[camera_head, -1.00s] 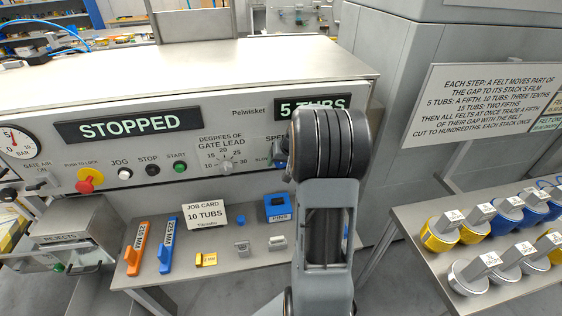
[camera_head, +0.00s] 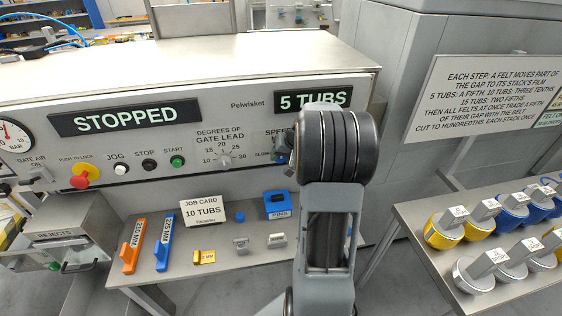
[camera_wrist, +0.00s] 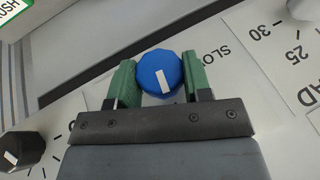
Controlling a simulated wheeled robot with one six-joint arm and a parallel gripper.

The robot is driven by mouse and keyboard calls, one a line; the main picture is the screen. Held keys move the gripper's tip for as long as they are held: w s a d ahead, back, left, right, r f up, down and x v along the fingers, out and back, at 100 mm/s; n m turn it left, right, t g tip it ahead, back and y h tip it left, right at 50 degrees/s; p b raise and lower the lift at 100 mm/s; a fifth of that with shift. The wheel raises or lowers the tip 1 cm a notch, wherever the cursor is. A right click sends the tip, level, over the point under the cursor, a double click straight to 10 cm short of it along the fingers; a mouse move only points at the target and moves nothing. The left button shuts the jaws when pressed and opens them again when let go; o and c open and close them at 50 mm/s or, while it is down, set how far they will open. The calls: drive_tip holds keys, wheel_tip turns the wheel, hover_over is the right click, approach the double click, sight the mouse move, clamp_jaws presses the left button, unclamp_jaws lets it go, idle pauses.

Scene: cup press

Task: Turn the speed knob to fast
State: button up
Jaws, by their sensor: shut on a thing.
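The blue speed knob (camera_wrist: 158,70) sits between the two green finger pads of my gripper (camera_wrist: 160,80) in the wrist view. The pads are shut on it from both sides. Its white pointer mark points down toward the gripper body, slightly to the right. The word SLOW (camera_wrist: 229,58) is printed on the panel to the right of the knob. A FAST label cannot be seen. In the head view my gripper (camera_head: 285,150) is at the panel under the SPEED label, and my own arm hides most of the knob.
The gate lead knob (camera_head: 224,159) is left of my gripper, with the green START button (camera_head: 177,161) further left. The displays read STOPPED (camera_head: 125,117) and 5 TUBS (camera_head: 314,100). Below, a shelf holds a job card (camera_head: 203,211) and colored blocks.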

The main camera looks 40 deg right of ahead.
drive_tip(key=f+t+y+b, duration=0.1)
drive_tip(key=y+b, duration=0.1)
drive_tip(key=b, duration=0.3)
drive_tip(key=shift+d+m, duration=0.15)
drive_tip(key=shift+m, duration=0.15)
drive_tip(key=m+t+y+b, duration=0.1)
drive_tip(key=t+y+b, duration=0.2)
drive_tip(key=b, duration=0.3)
drive_tip(key=shift+s+d+y+b, duration=0.1)
drive_tip(key=shift+y+b, duration=0.25)
drive_tip(key=shift+y, duration=0.35)
drive_tip(key=m+t+y+b, duration=0.1)
drive_tip(key=t+y+b, duration=0.1)
drive_tip(key=y+b, duration=0.1)
drive_tip(key=shift+f+m+t+b, duration=0.1)
drive_tip(key=shift+m+t+b, duration=0.2)
drive_tip(key=shift+b, duration=0.15)
drive_tip(key=shift+m+t+y+b, duration=0.8)
drive_tip(key=shift+t+y+b, duration=0.4)
drive_tip(key=shift+t, duration=0.3)
drive_tip(key=o, duration=0.9)
drive_tip(key=v, duration=1.3)
drive_tip(key=shift+s+d+f+b, duration=0.15)
drive_tip(key=shift+s+d+b, duration=0.05)
drive_tip(key=shift+s+b, duration=0.15)
